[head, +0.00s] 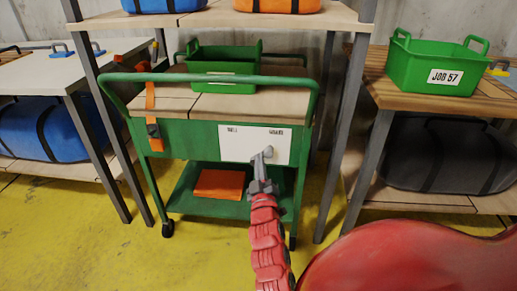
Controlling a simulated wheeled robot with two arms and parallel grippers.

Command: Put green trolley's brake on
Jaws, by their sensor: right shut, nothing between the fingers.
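The green trolley (174,137) stands on the yellow floor under a tall shelf, with a green push rail across its top. A white panel (238,143) with small dark lettering is on its front, and a grey knob-like part (266,151) shows on the panel's right half. My right gripper (263,155) is shut and empty, in front of the panel just below and left of the grey part. I cannot tell whether it touches. A caster (168,229) shows at the trolley's lower left. My left gripper is not in view.
A green bin (222,87) sits on the trolley top and an orange item (219,184) on its lower shelf. A shelf leg (336,150) stands close right. A bin marked JOB 57 (420,72) is on the right bench. The floor at front left is clear.

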